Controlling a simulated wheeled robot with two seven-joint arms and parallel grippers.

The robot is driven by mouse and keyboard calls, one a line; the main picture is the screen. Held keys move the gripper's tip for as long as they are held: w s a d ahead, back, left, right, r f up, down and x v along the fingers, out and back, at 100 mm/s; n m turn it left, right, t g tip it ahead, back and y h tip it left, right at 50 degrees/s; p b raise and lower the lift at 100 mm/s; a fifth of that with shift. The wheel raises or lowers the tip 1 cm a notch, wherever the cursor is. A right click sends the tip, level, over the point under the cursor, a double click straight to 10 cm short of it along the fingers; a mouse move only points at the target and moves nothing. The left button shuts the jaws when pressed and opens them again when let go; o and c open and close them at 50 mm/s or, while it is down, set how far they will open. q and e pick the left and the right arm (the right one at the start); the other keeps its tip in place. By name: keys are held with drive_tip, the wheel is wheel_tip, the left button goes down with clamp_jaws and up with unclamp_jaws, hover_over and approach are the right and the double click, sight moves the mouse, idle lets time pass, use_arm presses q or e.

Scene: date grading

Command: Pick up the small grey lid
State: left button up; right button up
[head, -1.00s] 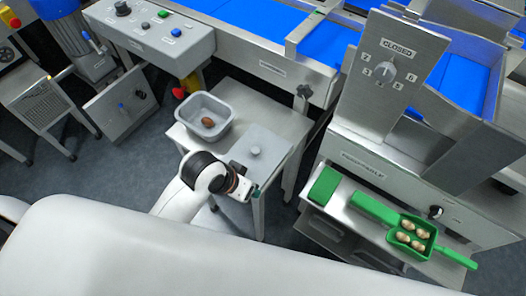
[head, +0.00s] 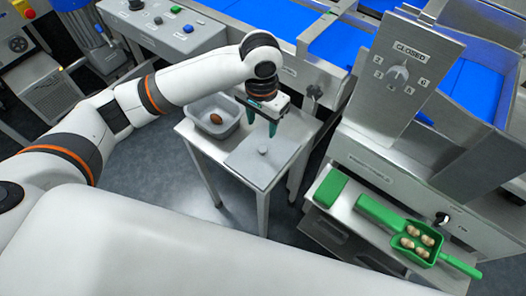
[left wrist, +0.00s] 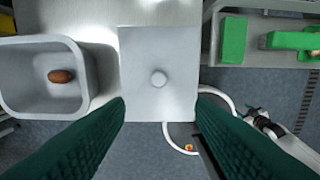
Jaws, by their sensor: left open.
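The small grey lid (head: 259,162) lies flat on the small steel table, with a round knob (head: 263,150) at its middle. In the left wrist view the lid (left wrist: 140,90) lies ahead, its knob (left wrist: 158,79) between the lines of the two fingers. My left gripper (head: 261,126) is above the lid, pointing down, with its green fingers apart and nothing between them. In the left wrist view the left gripper's fingers (left wrist: 160,108) come in from the lower left and lower right.
A grey tub (head: 229,128) holding one brown date (head: 216,119) stands left of the lid on the table (head: 199,142). A green scoop (head: 385,218) with several dates and a green block (head: 331,187) lie on the steel shelf at right. A control panel (head: 181,45) stands behind.

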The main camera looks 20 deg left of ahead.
use_arm(q)
hover_over(263, 149)
drive_tip(key=f, duration=0.6)
drive_tip(key=shift+s+a, duration=0.1)
drive_tip(key=shift+s, duration=0.1)
drive_tip(key=shift+w+f, duration=0.15)
drive_tip(key=shift+f, duration=1.3)
drive_tip(key=shift+w+f, duration=0.1)
drive_tip(key=shift+f, duration=1.35)
drive_tip(key=c, duration=1.1)
